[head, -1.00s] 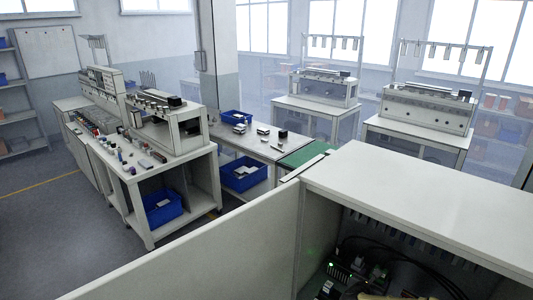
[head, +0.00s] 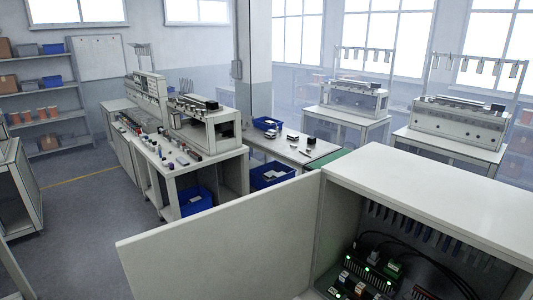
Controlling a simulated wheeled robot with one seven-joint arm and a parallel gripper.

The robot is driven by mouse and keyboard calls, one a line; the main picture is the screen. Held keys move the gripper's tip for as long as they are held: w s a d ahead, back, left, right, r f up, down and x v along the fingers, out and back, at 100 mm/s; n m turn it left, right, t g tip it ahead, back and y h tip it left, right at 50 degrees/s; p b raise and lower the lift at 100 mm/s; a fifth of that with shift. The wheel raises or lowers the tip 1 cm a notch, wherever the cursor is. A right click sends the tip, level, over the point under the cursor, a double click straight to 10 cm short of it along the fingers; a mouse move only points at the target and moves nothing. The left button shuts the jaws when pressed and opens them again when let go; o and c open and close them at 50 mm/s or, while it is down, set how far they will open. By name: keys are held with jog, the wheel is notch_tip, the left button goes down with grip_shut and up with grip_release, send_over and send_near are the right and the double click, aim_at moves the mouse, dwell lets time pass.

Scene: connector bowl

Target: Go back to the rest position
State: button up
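My gripper is not in the head view, so its state does not show. An open white cabinet (head: 440,195) stands at the lower right, its door (head: 225,240) swung out to the left. Inside the cabinet are circuit boards with green lights (head: 372,268), black cables and a row of dark connectors (head: 430,237) hanging under the top.
A workbench with small parts (head: 165,155) and a blue bin (head: 195,201) stands left of centre. Another table (head: 290,148) is behind the cabinet. Machines on stands (head: 458,122) are at the right. Shelves (head: 45,95) line the left wall. Grey floor (head: 90,235) is free at the left.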

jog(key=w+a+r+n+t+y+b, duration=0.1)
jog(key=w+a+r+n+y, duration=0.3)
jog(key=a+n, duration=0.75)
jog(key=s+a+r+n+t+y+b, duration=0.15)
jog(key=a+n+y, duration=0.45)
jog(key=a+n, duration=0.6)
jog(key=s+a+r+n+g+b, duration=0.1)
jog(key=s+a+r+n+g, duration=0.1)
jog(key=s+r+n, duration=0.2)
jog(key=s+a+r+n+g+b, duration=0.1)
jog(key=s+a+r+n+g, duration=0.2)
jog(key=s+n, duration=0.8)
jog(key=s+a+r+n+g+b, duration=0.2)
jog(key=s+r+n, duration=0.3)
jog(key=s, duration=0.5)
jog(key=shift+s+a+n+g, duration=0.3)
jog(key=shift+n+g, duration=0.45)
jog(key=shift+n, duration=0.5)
